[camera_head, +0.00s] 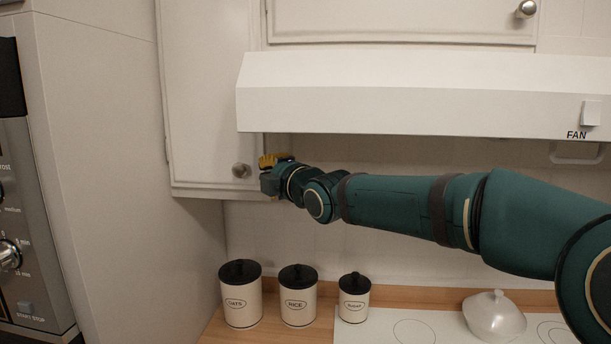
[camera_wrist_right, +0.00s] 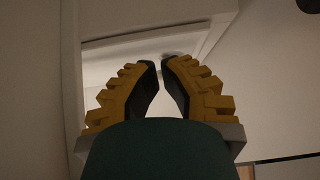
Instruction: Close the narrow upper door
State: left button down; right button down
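The narrow upper door (camera_head: 208,95) is a white cabinet panel at the left of the range hood in the head view. Its round metal knob (camera_head: 241,170) is near its lower right corner. How far it stands open is hard to tell. My right gripper (camera_head: 268,160) is just right of the knob, at the door's free edge, apart from the knob. In the right wrist view its yellow-backed fingers (camera_wrist_right: 160,63) lean together, with a small gap between the tips and nothing seen held. Pale panels show beyond them. My left gripper is out of view.
The white range hood (camera_head: 420,105) is right of the door, above my right arm. Canisters (camera_head: 298,303) stand on the wooden counter below, and a lidded white bowl (camera_head: 494,318) is on the cooktop. A wall oven (camera_head: 35,230) is at the left.

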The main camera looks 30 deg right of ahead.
jog(key=s+d+p, duration=0.2)
jog(key=d+p, duration=0.1)
jog(key=d, duration=0.4)
jog(key=shift+s+p, duration=0.3)
jog(key=shift+s, duration=0.05)
jog(key=shift+r, duration=0.1)
